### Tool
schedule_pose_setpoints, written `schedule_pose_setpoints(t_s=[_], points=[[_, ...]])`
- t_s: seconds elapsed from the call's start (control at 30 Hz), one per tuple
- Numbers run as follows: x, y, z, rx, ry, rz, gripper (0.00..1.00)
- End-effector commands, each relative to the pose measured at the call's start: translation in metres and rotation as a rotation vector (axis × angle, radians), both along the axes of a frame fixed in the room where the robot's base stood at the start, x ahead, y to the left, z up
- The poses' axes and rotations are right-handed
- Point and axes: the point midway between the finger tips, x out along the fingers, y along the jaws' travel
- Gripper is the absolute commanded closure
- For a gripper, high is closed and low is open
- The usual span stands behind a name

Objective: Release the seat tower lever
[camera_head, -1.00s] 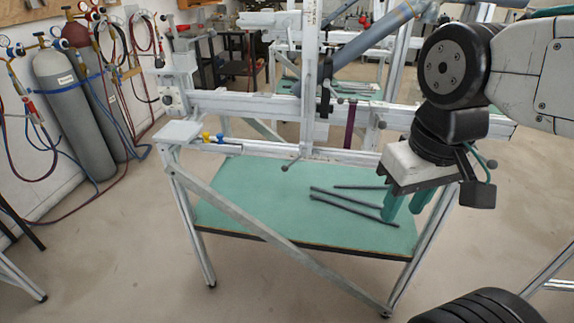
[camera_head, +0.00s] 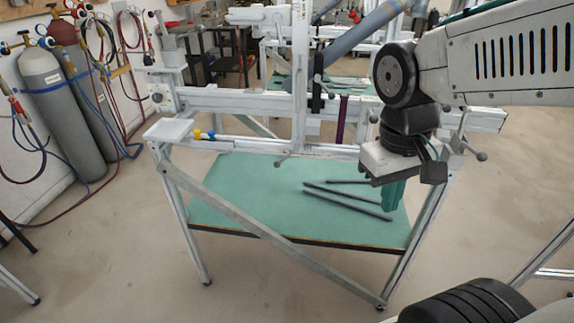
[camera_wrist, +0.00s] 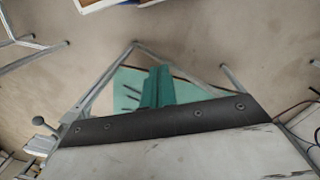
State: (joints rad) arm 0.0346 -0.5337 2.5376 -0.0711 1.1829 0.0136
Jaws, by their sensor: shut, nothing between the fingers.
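My gripper (camera_head: 393,195) hangs fingers-down in front of the right part of the frame jig's rail (camera_head: 240,103). Its teal fingers are shut together and empty; they also show in the wrist view (camera_wrist: 157,88). A ball-ended lever (camera_head: 480,156) sticks out just right of my gripper, apart from the fingers. In the wrist view a ball-ended lever (camera_wrist: 40,122) shows to the left of the fingers. Another ball-ended lever (camera_head: 280,163) sits at the foot of the upright tower (camera_head: 300,75). I cannot tell which lever is the seat tower's. My wrist hides part of the rail.
Dark rods (camera_head: 345,205) lie on the green shelf (camera_head: 235,195) under the jig. A diagonal brace (camera_head: 235,210) crosses the front. Gas cylinders (camera_head: 55,115) stand at the left wall. The floor in front is clear.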

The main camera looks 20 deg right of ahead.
Motion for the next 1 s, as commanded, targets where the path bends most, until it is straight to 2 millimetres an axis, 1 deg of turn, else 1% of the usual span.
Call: schedule_pose_setpoints(t_s=[0.03, 0.13, 0.27, 0.3, 0.37, 0.43, 0.57, 0.6, 0.67, 0.7, 0.8, 0.87, 0.9, 1.0], points=[[0.012, -0.008, -0.009, -0.027, 0.016, -0.010, 1.00], [0.039, -0.024, -0.026, -0.090, 0.004, -0.040, 1.00], [0.078, -0.045, -0.049, -0.164, -0.048, -0.088, 1.00], [0.091, -0.051, -0.057, -0.184, -0.071, -0.102, 1.00], [0.111, -0.059, -0.069, -0.208, -0.111, -0.124, 1.00], [0.135, -0.066, -0.084, -0.226, -0.167, -0.146, 1.00], [0.182, -0.074, -0.115, -0.219, -0.289, -0.188, 1.00], [0.198, -0.073, -0.125, -0.202, -0.332, -0.202, 1.00], [0.221, -0.070, -0.140, -0.160, -0.399, -0.224, 1.00], [0.236, -0.065, -0.150, -0.119, -0.444, -0.242, 1.00], [0.269, -0.047, -0.164, 0.012, -0.544, -0.288, 1.00], [0.284, -0.033, -0.165, 0.099, -0.593, -0.316, 1.00], [0.293, -0.024, -0.162, 0.156, -0.620, -0.335, 1.00], [0.306, -0.007, -0.151, 0.275, -0.668, -0.381, 1.00]])
